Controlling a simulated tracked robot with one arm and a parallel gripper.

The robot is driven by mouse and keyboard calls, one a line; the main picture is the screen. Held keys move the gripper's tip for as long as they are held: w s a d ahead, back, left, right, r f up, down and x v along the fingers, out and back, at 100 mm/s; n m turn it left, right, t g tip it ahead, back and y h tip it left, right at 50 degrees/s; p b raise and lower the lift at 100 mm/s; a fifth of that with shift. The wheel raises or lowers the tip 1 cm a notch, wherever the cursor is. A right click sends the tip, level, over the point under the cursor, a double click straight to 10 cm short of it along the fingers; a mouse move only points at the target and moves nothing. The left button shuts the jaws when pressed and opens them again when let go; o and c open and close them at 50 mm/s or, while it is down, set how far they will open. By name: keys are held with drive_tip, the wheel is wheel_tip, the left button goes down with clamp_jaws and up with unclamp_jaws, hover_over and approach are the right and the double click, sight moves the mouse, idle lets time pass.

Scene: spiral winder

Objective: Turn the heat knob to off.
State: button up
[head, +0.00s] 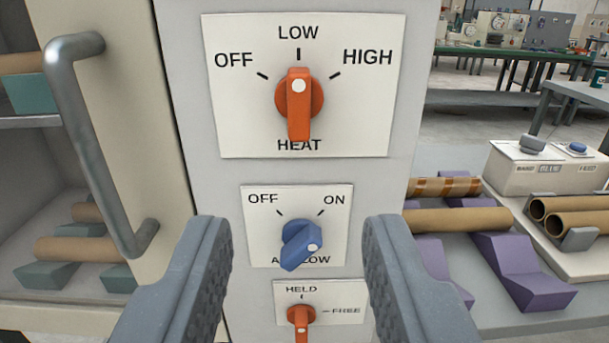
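The orange heat knob (299,108) is on a white plate (360,125) marked OFF, LOW and HIGH, high on the grey panel. Its bar stands upright, and the white dot at its upper end points to LOW. My gripper (299,225) is open and empty. Its two grey fingers show at the lower left and lower right, below the heat knob and to either side of the blue airflow knob. The heat knob is fully in view, and nothing touches it.
The blue airflow knob (301,243), marked OFF and ON, sits below. Under it is a smaller orange HELD/FREE knob (301,318). A metal handle (85,140) stands out at the left. Cardboard tubes on purple supports (515,270) lie at the right.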

sight(299, 113)
drive_tip(key=w, duration=1.2)
drive_tip(key=shift+d+f, duration=0.1)
drive_tip(key=shift+f, duration=0.15)
drive_tip(key=shift+w+r, duration=0.15)
drive_tip(key=shift+w, duration=0.7)
drive_tip(key=shift+c, duration=0.3)
clamp_jaws()
